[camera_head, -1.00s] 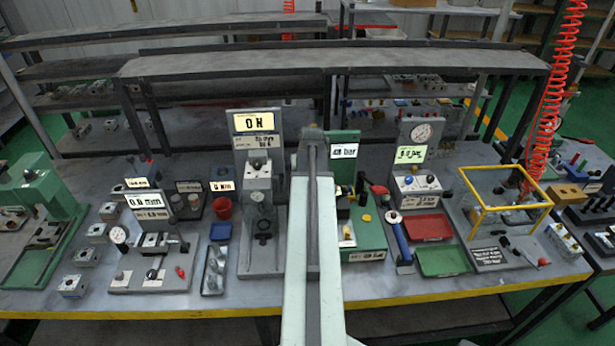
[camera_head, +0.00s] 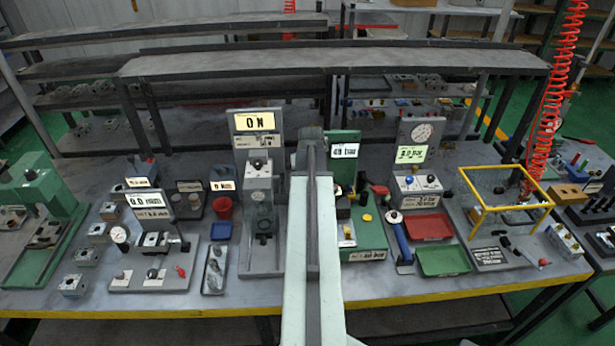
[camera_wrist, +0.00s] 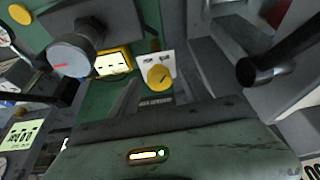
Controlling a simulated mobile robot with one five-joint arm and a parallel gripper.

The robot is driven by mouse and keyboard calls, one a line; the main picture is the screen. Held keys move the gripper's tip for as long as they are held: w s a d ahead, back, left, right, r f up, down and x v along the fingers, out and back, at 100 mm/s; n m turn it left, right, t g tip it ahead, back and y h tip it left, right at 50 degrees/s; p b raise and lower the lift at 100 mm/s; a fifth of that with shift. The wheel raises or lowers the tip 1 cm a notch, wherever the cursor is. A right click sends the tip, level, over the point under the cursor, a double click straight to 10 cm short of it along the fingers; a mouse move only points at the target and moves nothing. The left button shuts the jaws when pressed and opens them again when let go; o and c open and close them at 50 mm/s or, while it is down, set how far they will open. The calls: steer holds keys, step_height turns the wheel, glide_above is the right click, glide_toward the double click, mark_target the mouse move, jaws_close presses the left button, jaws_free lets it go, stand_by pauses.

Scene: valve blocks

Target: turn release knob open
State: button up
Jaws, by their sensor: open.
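The likely release knob is a small yellow knob (camera_wrist: 159,77) with a dark pointer line, set on a white plate. It is near the middle of the wrist view, and its turned position is hard to read. The green fixture (camera_head: 371,238) carrying it is partly covered by my arm in the head view. My gripper (camera_wrist: 160,78) is open. Its dark fingers appear at the left and right of the wrist view, on either side of the yellow knob and apart from it. In the head view the gripper is hidden behind my arm.
A dark knob with a grey face and red line (camera_wrist: 72,55) stands close to the left finger. A yellow-framed display (camera_wrist: 113,62) is beside it. In the head view, a grey force stand (camera_head: 260,215) is left of my arm; red (camera_head: 428,226) and green (camera_head: 443,261) trays lie right.

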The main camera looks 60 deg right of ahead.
steer(key=p+v, duration=0.7)
steer(key=shift+a+r, duration=0.2)
steer(key=shift+r, duration=0.15)
